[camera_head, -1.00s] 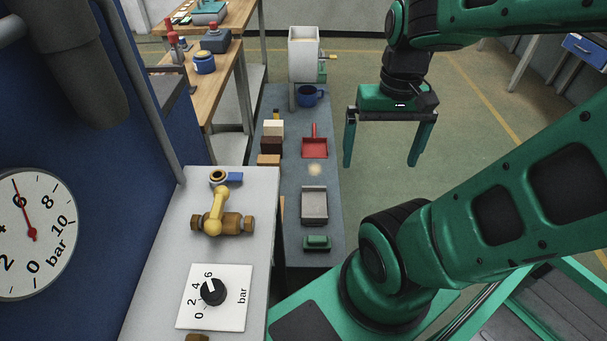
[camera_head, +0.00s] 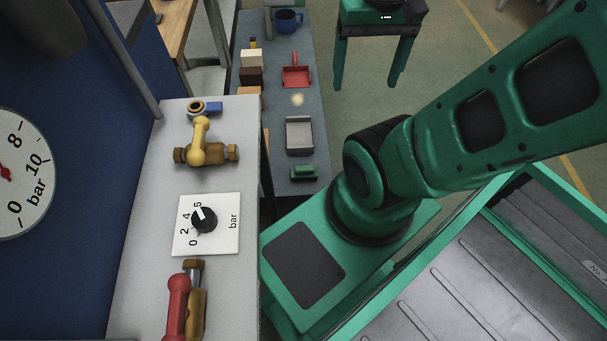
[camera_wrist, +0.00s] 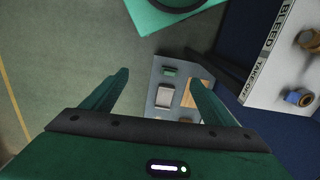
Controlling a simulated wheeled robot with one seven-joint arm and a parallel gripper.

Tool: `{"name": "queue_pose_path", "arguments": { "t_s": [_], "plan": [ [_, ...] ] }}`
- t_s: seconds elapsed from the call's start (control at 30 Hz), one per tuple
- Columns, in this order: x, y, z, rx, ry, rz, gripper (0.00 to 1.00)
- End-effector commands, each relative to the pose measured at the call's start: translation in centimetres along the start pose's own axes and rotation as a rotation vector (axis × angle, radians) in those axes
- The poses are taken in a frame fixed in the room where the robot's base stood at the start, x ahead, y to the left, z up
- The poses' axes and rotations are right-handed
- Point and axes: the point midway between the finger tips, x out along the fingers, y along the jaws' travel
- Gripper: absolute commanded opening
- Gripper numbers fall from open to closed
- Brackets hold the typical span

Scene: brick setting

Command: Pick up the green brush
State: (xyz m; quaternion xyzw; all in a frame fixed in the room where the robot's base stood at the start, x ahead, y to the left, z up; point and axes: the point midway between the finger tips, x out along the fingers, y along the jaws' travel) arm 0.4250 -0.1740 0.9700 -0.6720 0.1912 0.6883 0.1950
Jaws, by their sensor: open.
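The green brush (camera_head: 303,172) is a small green block-like thing lying at the near end of the grey bench (camera_head: 262,143), just below a grey tray. It also shows small in the wrist view (camera_wrist: 169,72), between my fingers in the picture but well beyond them. My gripper (camera_head: 367,87) is open and empty. In the head view it hangs to the right of the bench, over the floor, farther from me than the brush.
On the bench are the grey tray (camera_head: 299,136), a red dustpan (camera_head: 296,77), several blocks (camera_head: 250,76) and a blue mug (camera_head: 288,20). A white panel table (camera_head: 140,215) with brass valves (camera_head: 205,154) and a knob (camera_head: 204,219) stands left. Open floor lies right of the bench.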

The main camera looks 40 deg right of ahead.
Motion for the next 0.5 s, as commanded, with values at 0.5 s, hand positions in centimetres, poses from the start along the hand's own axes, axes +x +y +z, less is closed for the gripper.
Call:
{"name": "queue_pose_path", "arguments": {
  "t_s": [0.5],
  "plan": [
    [5.2,-0.4,-9.4,0.249,0.005,0.045,0.64]
  ]
}}
